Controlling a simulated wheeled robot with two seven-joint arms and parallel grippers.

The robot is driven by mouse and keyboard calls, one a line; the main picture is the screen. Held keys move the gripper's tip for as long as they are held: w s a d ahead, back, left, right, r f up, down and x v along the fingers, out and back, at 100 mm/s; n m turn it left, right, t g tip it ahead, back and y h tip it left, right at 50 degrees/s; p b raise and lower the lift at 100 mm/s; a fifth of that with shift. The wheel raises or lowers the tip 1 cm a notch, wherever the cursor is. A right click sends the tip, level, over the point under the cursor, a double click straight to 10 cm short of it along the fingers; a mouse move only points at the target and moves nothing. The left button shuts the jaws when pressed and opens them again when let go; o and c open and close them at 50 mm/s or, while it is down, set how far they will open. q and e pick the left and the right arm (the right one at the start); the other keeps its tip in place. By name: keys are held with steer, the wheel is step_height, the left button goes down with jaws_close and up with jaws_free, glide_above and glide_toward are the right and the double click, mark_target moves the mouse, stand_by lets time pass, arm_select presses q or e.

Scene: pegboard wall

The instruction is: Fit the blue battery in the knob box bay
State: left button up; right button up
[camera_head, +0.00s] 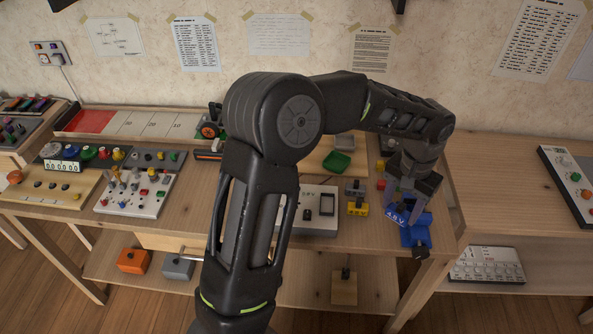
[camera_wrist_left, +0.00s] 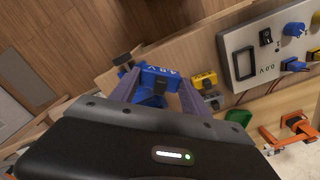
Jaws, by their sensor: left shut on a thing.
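The blue battery (camera_head: 397,216) is at the right front of the table, with white lettering on its face. My left gripper (camera_head: 404,200) reaches down over it and is shut on it. In the left wrist view the battery (camera_wrist_left: 160,80) lies between the two fingers of my gripper (camera_wrist_left: 157,90). More blue parts and a black knob (camera_head: 419,251) show beside it; whether they belong to the battery I cannot tell. The white knob box (camera_head: 291,211) stands left of the gripper, partly behind my arm. Its black-rimmed bay (camera_wrist_left: 245,62) looks empty. My right gripper is not in view.
A yellow block (camera_head: 357,209) and a grey block (camera_head: 355,188) stand between the knob box and my gripper. A green tray (camera_head: 338,162) lies farther back. A white panel with knobs (camera_head: 137,196) is at the left. The table's front edge is close to the battery.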

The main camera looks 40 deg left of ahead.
arm_select(q)
steer(key=shift+s+a, duration=0.1)
steer(key=shift+a, duration=0.2)
steer(key=s+a+r+m+p, duration=0.1)
steer(key=s+a+m+p, duration=0.1)
steer(key=a+m, duration=0.3)
steer(key=s+a+r+m+p, duration=0.1)
steer(key=a+m, duration=0.4)
steer(key=a, duration=0.7)
steer(key=shift+s+r+p, duration=0.15)
steer(key=shift+s+p, duration=0.4)
steer(key=shift+s, duration=0.05)
